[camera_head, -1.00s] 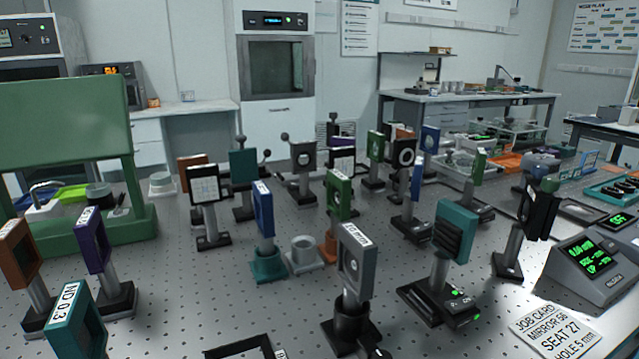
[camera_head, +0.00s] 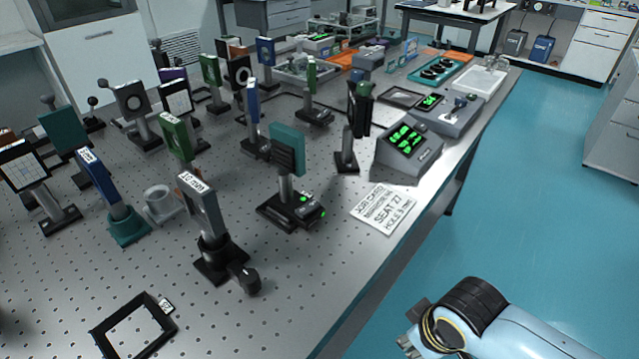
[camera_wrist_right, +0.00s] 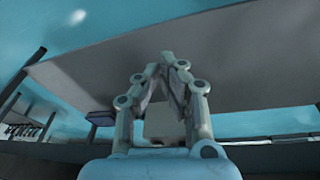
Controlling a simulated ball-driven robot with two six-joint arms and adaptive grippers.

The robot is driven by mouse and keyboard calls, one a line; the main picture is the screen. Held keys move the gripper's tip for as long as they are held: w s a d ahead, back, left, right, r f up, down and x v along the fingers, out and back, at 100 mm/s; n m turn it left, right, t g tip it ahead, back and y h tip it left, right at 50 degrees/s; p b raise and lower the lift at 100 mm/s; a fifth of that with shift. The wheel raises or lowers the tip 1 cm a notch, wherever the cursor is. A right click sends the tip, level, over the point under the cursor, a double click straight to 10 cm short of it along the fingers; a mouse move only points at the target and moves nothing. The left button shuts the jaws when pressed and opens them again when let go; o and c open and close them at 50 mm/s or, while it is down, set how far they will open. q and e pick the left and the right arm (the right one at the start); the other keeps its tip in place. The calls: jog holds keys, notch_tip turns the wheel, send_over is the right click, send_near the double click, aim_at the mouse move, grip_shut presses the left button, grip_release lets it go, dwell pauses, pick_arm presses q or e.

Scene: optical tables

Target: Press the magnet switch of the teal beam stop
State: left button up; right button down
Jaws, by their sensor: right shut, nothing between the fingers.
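My right gripper (camera_head: 411,326) is at the lower right, off the table's front edge and well apart from the beam stop. In the right wrist view its fingertips (camera_wrist_right: 166,62) meet, with nothing between them. My left gripper is not in view.
A grey mount (camera_head: 207,215) with a black knob stands left of the beam stop. A job card (camera_head: 384,208) and a meter with a green display (camera_head: 408,146) lie to its right. An empty black frame (camera_head: 133,326) lies in front. A grey slab (camera_wrist_right: 225,60) fills much of the wrist view.

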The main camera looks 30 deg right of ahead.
jog(key=w+a+r+n+t+y+p, duration=0.1)
jog(key=w+r+p, duration=0.15)
jog(key=r, duration=0.75)
jog(key=w+a+r+t+p, duration=0.1)
jog(key=w+r, duration=0.2)
jog(key=r, duration=0.7)
jog(key=n+t+y, duration=0.2)
jog(key=t+y, duration=0.2)
send_near(307, 208)
notch_tip(307, 208, up, 4)
jog(key=shift+w+d, duration=0.1)
jog(key=shift+w, duration=0.1)
jog(key=shift+f, duration=0.1)
jog(key=x, duration=1)
jog(key=shift+s+f, duration=0.1)
jog(key=shift+s, duration=0.05)
jog(key=shift+g+p, duration=0.3)
